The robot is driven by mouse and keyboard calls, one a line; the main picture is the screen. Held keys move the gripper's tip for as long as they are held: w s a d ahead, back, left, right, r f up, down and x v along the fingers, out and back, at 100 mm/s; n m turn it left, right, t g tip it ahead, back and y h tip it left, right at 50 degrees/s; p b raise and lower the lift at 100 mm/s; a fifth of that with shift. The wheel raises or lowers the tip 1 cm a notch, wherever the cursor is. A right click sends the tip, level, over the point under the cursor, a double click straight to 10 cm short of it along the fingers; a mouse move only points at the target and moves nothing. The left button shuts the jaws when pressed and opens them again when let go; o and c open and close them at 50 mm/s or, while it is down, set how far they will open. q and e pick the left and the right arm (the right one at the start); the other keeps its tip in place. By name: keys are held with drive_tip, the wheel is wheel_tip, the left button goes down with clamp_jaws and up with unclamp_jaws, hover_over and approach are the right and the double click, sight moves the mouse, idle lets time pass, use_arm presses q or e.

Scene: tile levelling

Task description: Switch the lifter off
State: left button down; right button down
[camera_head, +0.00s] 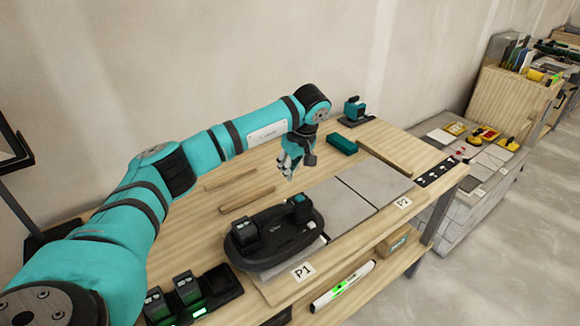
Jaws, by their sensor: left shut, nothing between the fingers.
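The lifter (272,243), a black oval device with two raised blocks on top, rests on the tile area beside the P1 label (303,271). Its right block has a teal top; its left block is dark. I cannot make out a switch or its state at this size. My left gripper (289,173) is shut and empty, pointing down above the table, behind the lifter's right block and apart from it. My right gripper is not in view.
Grey tiles (372,182) lie right of the lifter, with a P2 label (403,203). Wooden strips (247,193) lie behind it. A battery charger (222,286) sits at front left. A teal block (342,144) and a small teal device (354,110) stand farther back.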

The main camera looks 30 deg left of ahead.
use_arm(q)
drive_tip(key=x, duration=0.3)
drive_tip(key=p+x, duration=0.1)
drive_tip(key=x, duration=0.2)
drive_tip(key=p+x, duration=0.1)
drive_tip(key=x, duration=0.2)
drive_tip(key=shift+s+d+f, duration=0.3)
drive_tip(key=shift+s+f, duration=0.05)
drive_tip(key=shift+f, duration=0.35)
